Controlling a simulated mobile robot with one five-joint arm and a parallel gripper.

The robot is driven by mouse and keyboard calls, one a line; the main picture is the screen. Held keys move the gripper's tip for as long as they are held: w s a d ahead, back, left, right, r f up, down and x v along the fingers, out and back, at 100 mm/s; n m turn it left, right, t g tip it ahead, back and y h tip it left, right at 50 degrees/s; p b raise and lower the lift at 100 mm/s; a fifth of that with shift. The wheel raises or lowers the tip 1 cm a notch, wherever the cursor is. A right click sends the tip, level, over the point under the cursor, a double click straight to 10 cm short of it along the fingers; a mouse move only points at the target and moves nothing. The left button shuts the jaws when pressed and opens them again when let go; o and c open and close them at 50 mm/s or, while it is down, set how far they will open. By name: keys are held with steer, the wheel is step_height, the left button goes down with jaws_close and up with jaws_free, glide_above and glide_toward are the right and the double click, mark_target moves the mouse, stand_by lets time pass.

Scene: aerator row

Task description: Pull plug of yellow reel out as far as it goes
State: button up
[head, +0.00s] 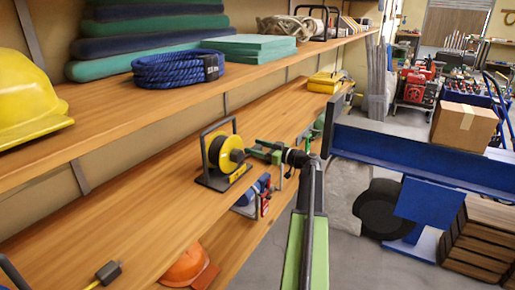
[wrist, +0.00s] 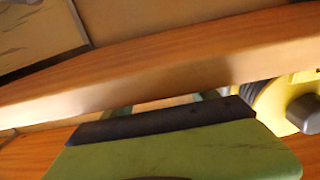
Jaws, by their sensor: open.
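The yellow reel (head: 231,155) stands upright in a dark frame on the middle shelf in the head view, with a black hub facing right. Its yellow rim shows at the right of the wrist view (wrist: 266,104), partly cut off. My gripper (head: 262,151) is open and empty, just right of the reel and apart from its frame as far as I can tell. A dark plug (head: 108,271) with a short yellow cord lies on the same shelf at the lower left. The cord leaves the picture, so I cannot tell which reel it belongs to.
The upper shelf (head: 110,115) overhangs the middle one and holds a yellow hard hat (head: 28,95) and a blue rope coil (head: 178,68). An orange helmet (head: 184,267) sits below. The shelf between plug and reel is clear. A cardboard box (head: 464,127) stands at right.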

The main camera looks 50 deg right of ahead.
jaws_close()
stand_by(0.4)
